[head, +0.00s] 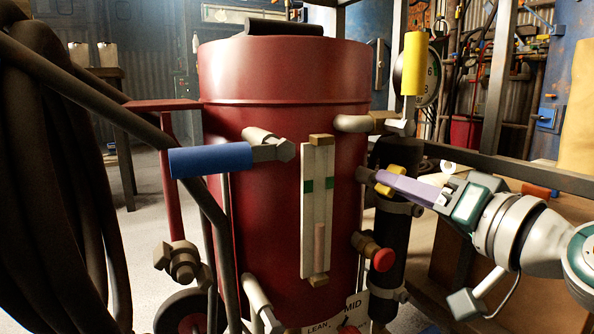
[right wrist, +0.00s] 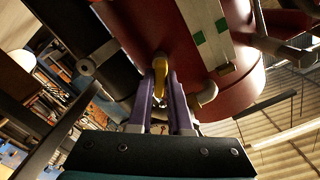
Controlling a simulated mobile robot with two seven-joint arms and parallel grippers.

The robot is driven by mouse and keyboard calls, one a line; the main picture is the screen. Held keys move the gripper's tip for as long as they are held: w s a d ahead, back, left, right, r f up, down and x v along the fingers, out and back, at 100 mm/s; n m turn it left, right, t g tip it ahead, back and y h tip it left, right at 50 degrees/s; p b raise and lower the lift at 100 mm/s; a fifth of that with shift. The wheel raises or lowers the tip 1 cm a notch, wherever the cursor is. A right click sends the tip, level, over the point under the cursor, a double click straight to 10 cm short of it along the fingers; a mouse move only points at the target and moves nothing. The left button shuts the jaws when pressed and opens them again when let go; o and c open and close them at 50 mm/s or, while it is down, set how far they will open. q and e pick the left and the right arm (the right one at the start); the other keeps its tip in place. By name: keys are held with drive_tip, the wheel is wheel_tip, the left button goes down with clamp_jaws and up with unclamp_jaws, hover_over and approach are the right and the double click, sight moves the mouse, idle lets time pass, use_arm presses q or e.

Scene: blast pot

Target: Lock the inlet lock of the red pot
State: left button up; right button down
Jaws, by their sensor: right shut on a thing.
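The red pot (head: 275,80) stands upright in the middle of the head view, and its body also shows in the right wrist view (right wrist: 150,35). A small yellow lock piece (head: 390,180) sits at the pot's right side, by the black cylinder. In the right wrist view the yellow lock (right wrist: 160,76) lies between the purple fingers. My right gripper (head: 385,182) comes in from the right and is shut on the yellow lock. Its fingers partly hide the lock, so its exact turn is hard to tell. My left gripper is out of view.
A blue handle (head: 210,160) sticks out level to the left. A yellow handle (head: 412,62) stands upright above my right gripper. A red knob (head: 383,260) is below it. Black hoses (head: 55,170) hang at the far left. A metal frame rail (head: 510,165) runs behind my right arm.

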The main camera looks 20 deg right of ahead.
drive_tip(key=m, duration=0.5)
drive_tip(key=m+p, duration=0.1)
drive_tip(key=m, duration=0.4)
drive_tip(key=shift+d+f, duration=0.15)
drive_tip(key=shift+m, duration=0.5)
drive_tip(key=c, duration=0.8)
unclamp_jaws()
drive_tip(key=shift+c, duration=0.2)
